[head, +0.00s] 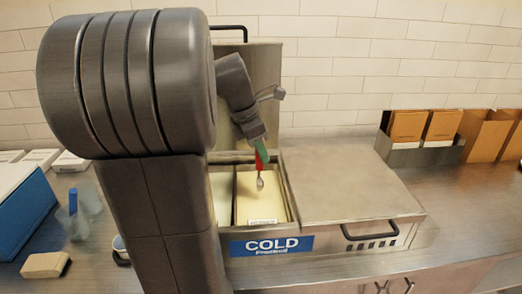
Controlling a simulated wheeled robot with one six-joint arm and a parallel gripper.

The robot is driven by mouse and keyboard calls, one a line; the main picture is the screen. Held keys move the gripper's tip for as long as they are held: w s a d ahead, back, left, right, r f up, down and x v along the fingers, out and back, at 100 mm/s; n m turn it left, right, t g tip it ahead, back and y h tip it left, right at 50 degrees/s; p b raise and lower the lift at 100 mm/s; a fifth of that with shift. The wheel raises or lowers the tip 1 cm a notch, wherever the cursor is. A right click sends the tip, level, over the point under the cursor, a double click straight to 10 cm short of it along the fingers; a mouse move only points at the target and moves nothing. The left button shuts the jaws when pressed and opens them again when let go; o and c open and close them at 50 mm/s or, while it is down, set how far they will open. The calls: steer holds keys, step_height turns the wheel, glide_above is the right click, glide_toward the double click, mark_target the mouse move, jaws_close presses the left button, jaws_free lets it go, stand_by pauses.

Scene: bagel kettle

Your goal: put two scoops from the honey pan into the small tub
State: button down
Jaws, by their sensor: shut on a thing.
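My gripper (261,148) is small in the head view, above the open left part of the cold unit. It is shut on a scoop (260,183) that hangs down with a red upper part and a small silvery bowl. The scoop is over a pan of pale cream content (255,205) with a white label at its front; the label is too small to read. I cannot tell whether the bowl is loaded or touching the content. A second pale pan (221,196) lies to its left, partly hidden by my arm. I cannot pick out the small tub for certain.
The cold unit's lid (265,75) stands raised behind the pans; its right lid (345,185) is closed. Orange packs (425,125) stand at right.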

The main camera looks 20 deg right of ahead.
mark_target(257, 168)
steer(key=shift+f+b, duration=1.85)
steer(key=shift+f, duration=2.2)
steer(key=shift+d, duration=0.2)
steer(key=shift+w+a+p, duration=0.2)
steer(key=shift+a+p, duration=0.3)
steer(key=shift+a, duration=0.3)
steer(key=shift+w+a+p, duration=0.15)
steer(key=shift+a+p, duration=0.35)
steer(key=shift+a, duration=0.25)
steer(key=shift+r, duration=0.1)
steer(key=r+p, duration=0.4)
steer(key=d+r+p, duration=0.1)
steer(key=r+p, duration=0.3)
steer(key=d+r+p, duration=0.1)
steer(key=r+p, duration=0.4)
steer(key=shift+s+d, duration=0.2)
steer(key=shift+s, duration=0.1)
steer(key=shift+f, duration=0.1)
